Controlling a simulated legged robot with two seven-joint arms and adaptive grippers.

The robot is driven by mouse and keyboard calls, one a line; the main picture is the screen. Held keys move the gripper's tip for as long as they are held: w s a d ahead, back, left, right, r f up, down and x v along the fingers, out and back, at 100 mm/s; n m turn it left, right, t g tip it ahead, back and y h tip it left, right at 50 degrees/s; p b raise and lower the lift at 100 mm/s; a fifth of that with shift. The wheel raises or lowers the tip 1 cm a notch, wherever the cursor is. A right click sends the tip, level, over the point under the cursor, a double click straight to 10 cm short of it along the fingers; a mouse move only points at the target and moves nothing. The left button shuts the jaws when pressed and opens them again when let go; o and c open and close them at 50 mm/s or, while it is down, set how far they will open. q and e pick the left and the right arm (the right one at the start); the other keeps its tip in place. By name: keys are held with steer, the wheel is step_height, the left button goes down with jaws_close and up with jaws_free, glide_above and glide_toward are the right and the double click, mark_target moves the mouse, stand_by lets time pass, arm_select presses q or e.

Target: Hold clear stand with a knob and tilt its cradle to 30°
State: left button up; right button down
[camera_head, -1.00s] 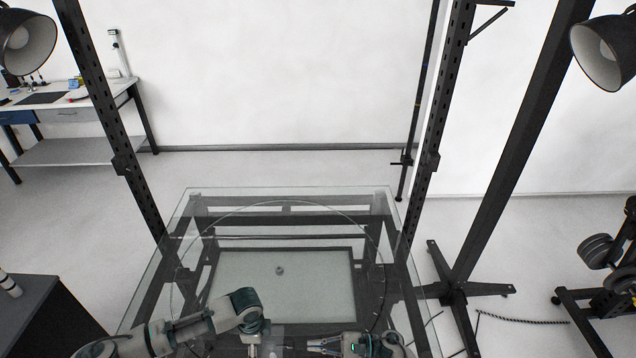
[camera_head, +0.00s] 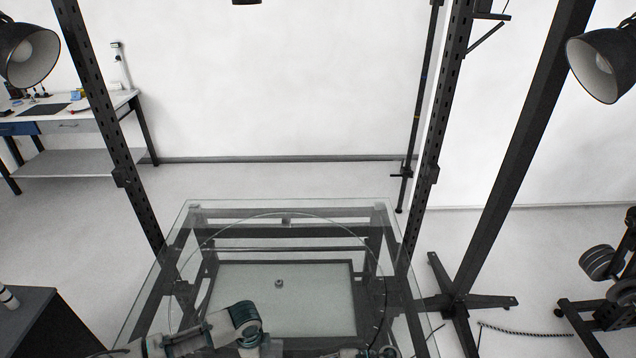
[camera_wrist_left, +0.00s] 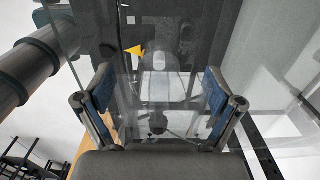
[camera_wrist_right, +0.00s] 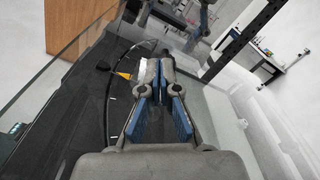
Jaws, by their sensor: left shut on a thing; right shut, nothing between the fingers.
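In the left wrist view my left gripper (camera_wrist_left: 160,92) is shut on the clear stand (camera_wrist_left: 186,112), with its blue-padded fingers wide apart on either side of the transparent walls. A small dark round part (camera_wrist_left: 158,123) shows low between the fingers; I cannot tell whether it is the knob. In the right wrist view my right gripper (camera_wrist_right: 158,68) is shut and empty, its fingertips together. The left gripper shows beyond it at the top.
A glass-topped turntable table (camera_head: 290,206) stands in front of me inside dark upright posts (camera_head: 118,175). A yellow pointer (camera_wrist_left: 135,50) lies near the disc edge and also shows in the right wrist view (camera_wrist_right: 123,75). Lamps (camera_head: 600,65) hang at both sides.

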steer(key=shift+a, duration=2.1)
steer(key=shift+s, duration=0.1)
steer(key=shift+f, duration=0.15)
steer(key=shift+w, duration=0.4)
steer(key=shift+w+r, duration=0.3)
steer(key=shift+w, duration=0.15)
steer(key=shift+d+r, duration=0.1)
steer(key=d, duration=0.6)
steer(key=shift+s+r, duration=0.2)
steer(key=shift+r, duration=0.05)
